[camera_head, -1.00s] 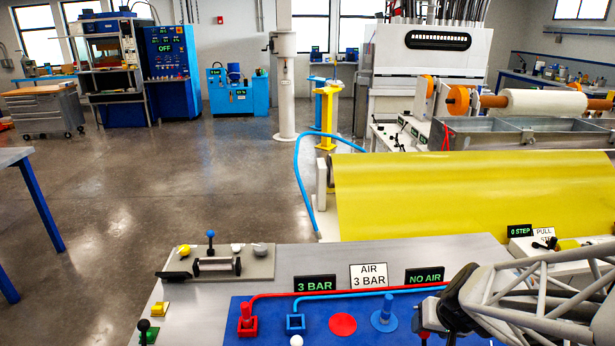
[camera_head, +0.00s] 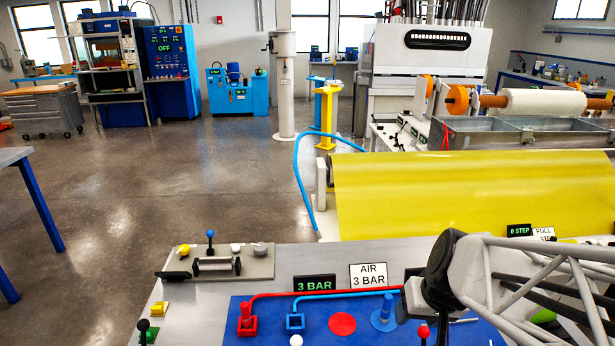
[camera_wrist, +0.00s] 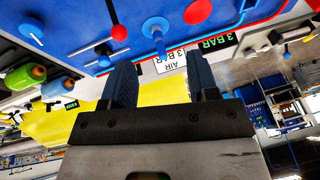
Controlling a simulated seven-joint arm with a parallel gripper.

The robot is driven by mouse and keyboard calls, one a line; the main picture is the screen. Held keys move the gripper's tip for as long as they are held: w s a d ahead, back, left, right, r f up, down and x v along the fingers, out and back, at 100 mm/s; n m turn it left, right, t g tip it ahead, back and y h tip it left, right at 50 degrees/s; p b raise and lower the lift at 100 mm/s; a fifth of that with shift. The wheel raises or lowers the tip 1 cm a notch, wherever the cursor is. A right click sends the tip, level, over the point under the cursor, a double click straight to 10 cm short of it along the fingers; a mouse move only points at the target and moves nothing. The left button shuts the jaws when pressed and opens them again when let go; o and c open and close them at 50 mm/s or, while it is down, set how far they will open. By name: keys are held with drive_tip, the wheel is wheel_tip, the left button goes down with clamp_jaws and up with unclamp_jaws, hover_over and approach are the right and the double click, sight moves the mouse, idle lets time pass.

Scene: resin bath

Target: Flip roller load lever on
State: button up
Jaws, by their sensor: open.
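No label reading roller load is legible, so I cannot tell which lever it is. In the wrist view a red-knobbed lever (camera_wrist: 119,33) with a black stem stands by the blue panel, and a blue-knobbed lever (camera_wrist: 104,61) is just beyond the left finger. The red knob (camera_head: 423,331) also shows at the front of the head view. My gripper (camera_wrist: 160,78) is open, with two dark blue fingers apart and nothing between them. In the head view my arm hangs over the console's right part and its fingers are not clearly seen.
The blue panel (camera_head: 262,335) holds a red disc (camera_head: 342,323), a blue post (camera_head: 384,316) and red and blue pipes. Signs (camera_head: 369,276) stand behind it. A small stand (camera_head: 225,268) with a blue-knobbed lever (camera_head: 210,236) sits left. Yellow sheet (camera_head: 430,195) lies behind the console.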

drive_tip(key=s+a+r+n+g+h, duration=0.1)
drive_tip(key=s+a+r, duration=0.3)
drive_tip(key=s+r, duration=0.2)
drive_tip(key=shift+s+a+r, duration=0.15)
drive_tip(key=shift+a+r, duration=0.25)
drive_tip(key=shift+r, duration=0.65)
drive_tip(key=m+g+h, duration=0.1)
drive_tip(key=m+g, duration=0.3)
drive_tip(key=m, duration=0.7)
approach(425, 328)
drive_tip(key=f, duration=0.5)
drive_tip(key=shift+s+d+f, duration=0.1)
drive_tip(key=shift+s+f, duration=0.05)
drive_tip(key=shift+s, duration=0.1)
drive_tip(key=shift+f, duration=0.1)
